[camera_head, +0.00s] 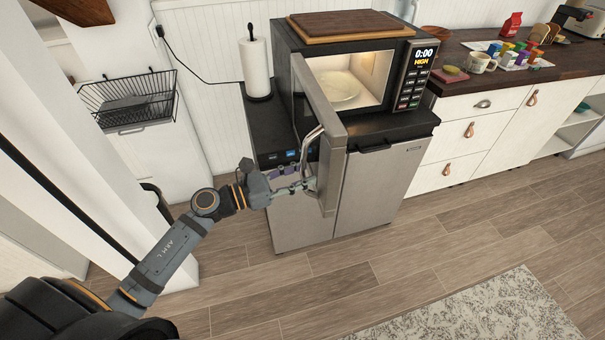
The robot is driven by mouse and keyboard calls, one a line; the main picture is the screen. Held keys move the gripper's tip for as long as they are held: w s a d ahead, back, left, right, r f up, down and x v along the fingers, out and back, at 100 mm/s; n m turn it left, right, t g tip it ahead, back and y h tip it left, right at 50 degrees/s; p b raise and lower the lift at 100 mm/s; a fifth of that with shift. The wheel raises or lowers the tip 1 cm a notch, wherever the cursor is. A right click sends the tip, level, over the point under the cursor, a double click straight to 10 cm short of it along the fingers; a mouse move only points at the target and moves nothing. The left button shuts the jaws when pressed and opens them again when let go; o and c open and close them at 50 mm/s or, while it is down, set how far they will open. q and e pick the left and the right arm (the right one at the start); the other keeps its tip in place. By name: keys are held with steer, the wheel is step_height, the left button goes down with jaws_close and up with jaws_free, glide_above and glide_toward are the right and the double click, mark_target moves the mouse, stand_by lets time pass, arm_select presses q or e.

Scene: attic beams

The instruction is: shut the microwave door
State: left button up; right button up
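The microwave (392,95) stands on a dark-topped grey cabinet, with its lit inside and a pale round plate (341,91) showing. Its door (331,140) is swung wide open on the left side and points out toward me. A curved metal handle (310,147) is on the door's left-hand face. My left gripper (298,185) is at the lower part of the door, close to the handle's lower end. I cannot tell whether it touches the door, or how far its fingers are apart. My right gripper is not in view.
A wooden board (350,24) lies on top of the microwave. A paper towel roll (255,68) stands at its left. The counter at the right holds several small items, including a mug (477,62). The wooden floor is clear in front, with a pale rug (480,312).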

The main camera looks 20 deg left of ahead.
arm_select(q)
steer(key=shift+w+d, duration=0.2)
steer(key=shift+d, duration=0.05)
jaws_close()
stand_by(0.4)
